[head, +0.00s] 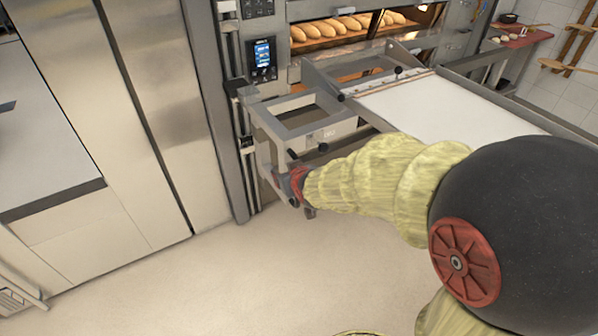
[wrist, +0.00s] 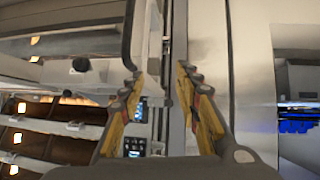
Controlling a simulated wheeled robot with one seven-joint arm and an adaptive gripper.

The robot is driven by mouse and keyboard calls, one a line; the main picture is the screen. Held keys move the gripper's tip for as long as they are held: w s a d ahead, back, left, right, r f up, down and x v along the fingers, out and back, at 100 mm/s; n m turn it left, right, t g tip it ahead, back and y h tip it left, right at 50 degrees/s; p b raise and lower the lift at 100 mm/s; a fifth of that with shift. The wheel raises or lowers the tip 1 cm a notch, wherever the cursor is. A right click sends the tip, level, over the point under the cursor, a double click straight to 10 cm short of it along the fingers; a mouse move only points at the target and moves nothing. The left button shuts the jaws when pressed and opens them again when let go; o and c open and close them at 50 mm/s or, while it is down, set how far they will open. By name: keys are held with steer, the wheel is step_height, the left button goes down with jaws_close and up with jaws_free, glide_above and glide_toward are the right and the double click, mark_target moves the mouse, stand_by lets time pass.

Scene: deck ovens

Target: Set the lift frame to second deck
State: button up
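The lift frame (head: 262,125) is a grey metal frame at the front of the oven, beside an upright rail (head: 243,150). It carries a long loader with a white belt (head: 430,105). The frame sits around the level of the lower oven opening; I cannot tell which deck it is set to. My gripper (head: 290,188) is just below the frame's front end, near small black knobs (head: 293,154). In the wrist view my gripper (wrist: 159,76) has its fingers apart with nothing held between them. A dark bar (wrist: 128,35) runs down behind the left fingertip.
Bread loaves (head: 335,28) lie in the lit upper oven opening. A control panel (head: 263,58) is left of it. A tall steel cabinet (head: 140,100) stands at left. The floor (head: 200,285) in front is clear. A red board (head: 520,36) is at far right.

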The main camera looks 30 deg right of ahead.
steer(key=w+d+f+t+p, duration=0.1)
steer(key=w+d+f+t, duration=0.2)
steer(key=w+d+f, duration=0.45)
steer(key=s+f+m+t+h+p, duration=0.1)
steer(key=s+f+t, duration=0.3)
steer(key=f, duration=0.3)
steer(key=w+d+b, duration=0.1)
steer(key=w+d, duration=0.1)
steer(key=w, duration=0.5)
steer(key=shift+w+r, duration=0.25)
steer(key=shift+c, duration=0.4)
steer(key=c, duration=0.8)
